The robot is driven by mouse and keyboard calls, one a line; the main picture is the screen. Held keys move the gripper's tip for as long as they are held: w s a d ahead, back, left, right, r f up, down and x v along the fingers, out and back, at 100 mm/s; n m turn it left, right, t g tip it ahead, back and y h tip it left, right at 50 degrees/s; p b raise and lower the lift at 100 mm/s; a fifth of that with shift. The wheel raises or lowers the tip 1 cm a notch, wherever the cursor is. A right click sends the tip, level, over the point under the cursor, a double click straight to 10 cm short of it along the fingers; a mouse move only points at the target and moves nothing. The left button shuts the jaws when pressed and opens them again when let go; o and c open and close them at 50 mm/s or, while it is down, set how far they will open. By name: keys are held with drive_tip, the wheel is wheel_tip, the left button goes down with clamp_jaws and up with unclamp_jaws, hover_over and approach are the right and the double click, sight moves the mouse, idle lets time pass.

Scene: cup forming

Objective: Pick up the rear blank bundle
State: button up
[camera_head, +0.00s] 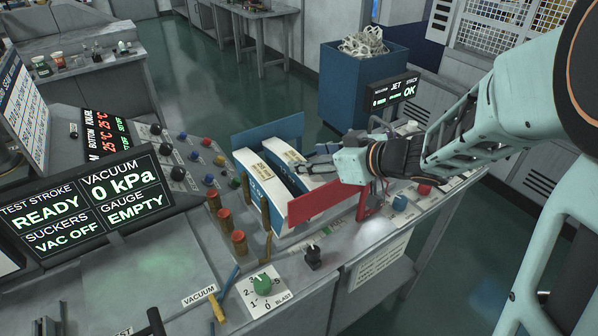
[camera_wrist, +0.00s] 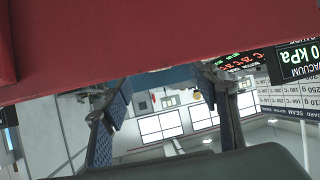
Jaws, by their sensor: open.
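Two white and blue blank bundles stand side by side in a holder on the bench, a left one (camera_head: 258,168) and a right one (camera_head: 282,152). Which is called rear is not certain from the picture. A blue panel (camera_head: 268,132) stands behind them and a red panel (camera_head: 322,201) in front. My gripper (camera_head: 306,163) is low at the right bundle's top, fingers pointing left; contact cannot be told. In the wrist view my gripper (camera_wrist: 168,88) has its two fingers wide apart, and the red panel (camera_wrist: 150,40) fills the top. No bundle is clearly seen there.
Brown posts with red tops (camera_head: 239,242) stand left of the holder. A green dial (camera_head: 263,284) and a black knob (camera_head: 312,257) are at the front. A display (camera_head: 92,205) reads READY, VAC OFF, EMPTY. A blue bin (camera_head: 352,90) stands behind the bench.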

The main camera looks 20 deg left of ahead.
sight(295, 159)
drive_tip(key=x, duration=0.5)
drive_tip(key=shift+s+f, duration=0.2)
drive_tip(key=shift+s, duration=0.1)
clamp_jaws()
drive_tip(key=shift+r, duration=0.2)
